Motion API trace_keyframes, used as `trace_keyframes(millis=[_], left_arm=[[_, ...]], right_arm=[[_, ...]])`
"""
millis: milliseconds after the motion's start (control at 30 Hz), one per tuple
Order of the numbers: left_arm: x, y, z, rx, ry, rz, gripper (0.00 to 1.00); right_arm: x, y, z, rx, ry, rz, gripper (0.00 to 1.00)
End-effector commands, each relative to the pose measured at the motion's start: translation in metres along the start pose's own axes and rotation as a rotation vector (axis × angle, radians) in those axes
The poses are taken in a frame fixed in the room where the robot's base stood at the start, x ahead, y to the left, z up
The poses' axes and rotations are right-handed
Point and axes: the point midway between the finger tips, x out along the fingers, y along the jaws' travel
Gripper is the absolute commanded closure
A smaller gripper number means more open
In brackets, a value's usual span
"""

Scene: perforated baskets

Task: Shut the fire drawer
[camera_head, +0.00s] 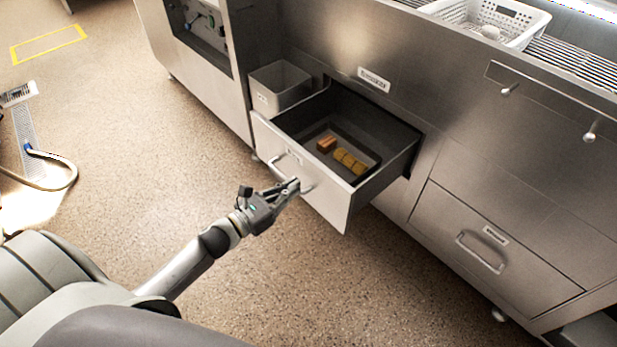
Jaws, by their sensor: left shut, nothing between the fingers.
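A metal drawer (327,203) stands pulled out of the steel counter in the head view, with a bar handle (284,161) on its front. Inside it lie a dark tray with an orange-brown block (326,144) and several yellow pieces (349,160). My left gripper (296,184) is shut with nothing in it. Its fingertips are at the drawer front by the right end of the handle; I cannot tell whether they touch. My right gripper is not in view.
A grey bin (280,88) stands just left of the open drawer. A second drawer (487,246) to the right is closed. A white perforated basket (487,20) sits on the counter. A hose (45,185) lies on the far left floor. The floor before the drawer is clear.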

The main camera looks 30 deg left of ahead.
Motion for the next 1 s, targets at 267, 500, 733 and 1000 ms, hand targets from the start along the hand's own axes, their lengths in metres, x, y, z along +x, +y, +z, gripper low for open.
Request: trace_keyframes(millis=[267,500,733,1000], left_arm=[[0.044,0.0,-0.001,0.0,-0.001,0.0,1.0],[0.059,0.001,-0.001,-0.001,0.001,0.001,1.0],[0.06,0.0,-0.001,-0.001,0.001,0.001,1.0],[0.062,0.0,-0.001,-0.002,0.0,0.001,1.0]], right_arm=[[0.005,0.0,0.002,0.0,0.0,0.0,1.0],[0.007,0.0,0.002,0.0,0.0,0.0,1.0],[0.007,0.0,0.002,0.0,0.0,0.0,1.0],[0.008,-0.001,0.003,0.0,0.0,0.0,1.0]])
